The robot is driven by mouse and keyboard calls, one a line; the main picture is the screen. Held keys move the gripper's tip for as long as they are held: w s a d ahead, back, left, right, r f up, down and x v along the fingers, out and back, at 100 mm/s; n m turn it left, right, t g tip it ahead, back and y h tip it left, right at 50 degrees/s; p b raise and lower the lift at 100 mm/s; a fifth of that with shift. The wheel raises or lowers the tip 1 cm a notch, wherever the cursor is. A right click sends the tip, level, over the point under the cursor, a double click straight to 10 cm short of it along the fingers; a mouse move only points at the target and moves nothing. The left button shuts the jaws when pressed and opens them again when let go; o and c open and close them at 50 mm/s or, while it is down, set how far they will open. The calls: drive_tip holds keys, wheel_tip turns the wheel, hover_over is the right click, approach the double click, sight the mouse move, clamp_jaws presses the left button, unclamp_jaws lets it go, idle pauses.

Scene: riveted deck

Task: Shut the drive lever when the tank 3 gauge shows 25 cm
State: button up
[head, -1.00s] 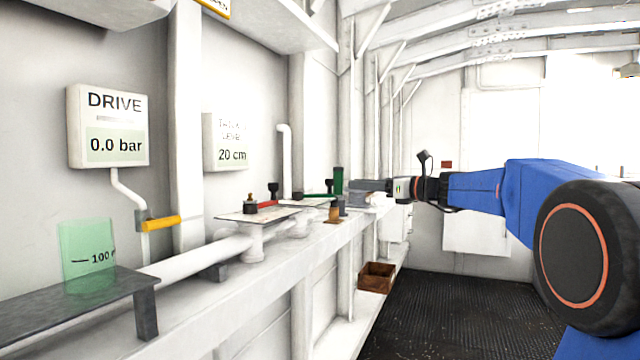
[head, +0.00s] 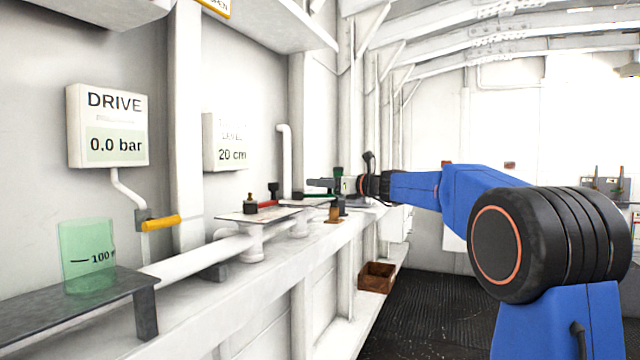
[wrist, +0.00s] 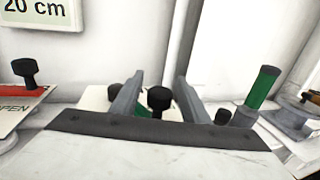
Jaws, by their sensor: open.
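The level gauge (head: 226,142) on the wall reads 20 cm; its heading is too faint to read surely. The DRIVE gauge (head: 107,125) reads 0.0 bar. My gripper (head: 312,184) is open above the bench. In the wrist view, a black knob (wrist: 160,98) with a bit of green lever beside it shows between the two fingers (wrist: 160,77). I cannot tell whether they touch it. A red lever (head: 267,204) with a black knob (head: 273,188) sits to the left. I cannot read which lever is named drive.
A yellow handle (head: 161,223) is on the pipe under the DRIVE gauge. A green transparent beaker (head: 87,258) marked 100 stands on a dark shelf. A green cylinder (wrist: 262,88) stands right of the fingers. A brown box (head: 376,277) sits lower down.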

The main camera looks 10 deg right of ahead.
drive_tip(key=shift+w+a, duration=0.2)
drive_tip(key=shift+w, duration=0.05)
drive_tip(key=shift+c, duration=0.5)
clamp_jaws()
drive_tip(key=shift+s+m+t+h, duration=0.35)
drive_tip(key=shift+m+t+h, duration=0.05)
drive_tip(key=shift+h, duration=0.1)
drive_tip(key=shift+o, duration=0.5)
unclamp_jaws()
drive_tip(key=v, duration=1.7)
drive_tip(key=shift+s, duration=0.2)
